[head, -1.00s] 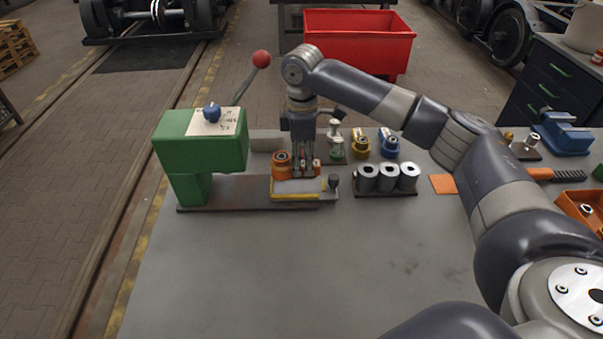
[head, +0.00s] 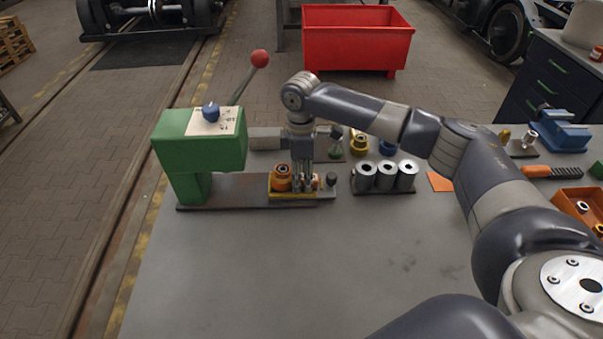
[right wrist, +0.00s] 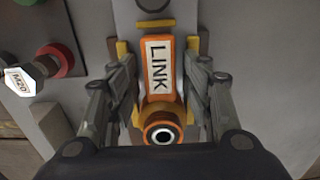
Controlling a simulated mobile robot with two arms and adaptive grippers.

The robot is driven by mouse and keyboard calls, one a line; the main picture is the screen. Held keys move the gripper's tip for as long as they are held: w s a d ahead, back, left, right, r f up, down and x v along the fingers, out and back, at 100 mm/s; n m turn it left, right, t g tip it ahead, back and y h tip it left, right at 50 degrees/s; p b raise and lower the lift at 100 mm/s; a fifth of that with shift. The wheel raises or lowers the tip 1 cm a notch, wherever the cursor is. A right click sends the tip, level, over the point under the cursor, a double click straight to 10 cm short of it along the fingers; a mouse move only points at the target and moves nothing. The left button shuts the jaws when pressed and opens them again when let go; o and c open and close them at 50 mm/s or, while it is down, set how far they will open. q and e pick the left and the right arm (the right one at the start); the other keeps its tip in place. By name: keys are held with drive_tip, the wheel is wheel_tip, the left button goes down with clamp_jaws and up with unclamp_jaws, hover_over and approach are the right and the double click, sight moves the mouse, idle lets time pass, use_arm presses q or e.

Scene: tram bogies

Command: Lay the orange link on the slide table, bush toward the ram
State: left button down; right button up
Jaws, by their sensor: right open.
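The orange link (head: 281,181) lies flat on the yellow-edged slide table (head: 284,197) in front of the green press (head: 198,155). Its raised round bush is at the left end, toward the press. In the right wrist view the link (right wrist: 159,80) shows a white LINK label, with the bush (right wrist: 162,132) at the bottom and yellow pieces of the table beside it. My right gripper (head: 304,184) points down around the link. Its open fingers (right wrist: 160,85) stand on either side of the link. The ram itself is not clearly visible. My left gripper is out of view.
Several grey sleeves (head: 387,177) stand in a holder just right of the slide table. Yellow (head: 359,143) and blue (head: 388,147) parts stand behind. The press lever (head: 259,59) rises at the back. The front of the bench is clear.

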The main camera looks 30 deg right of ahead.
drive_tip(key=shift+r, duration=0.1)
drive_tip(key=shift+w+r, duration=0.1)
drive_tip(key=shift+r, duration=0.1)
wheel_tip(320, 180, up, 12)
drive_tip(key=b, duration=0.2)
drive_tip(key=shift+f, duration=0.15)
idle(0.5)
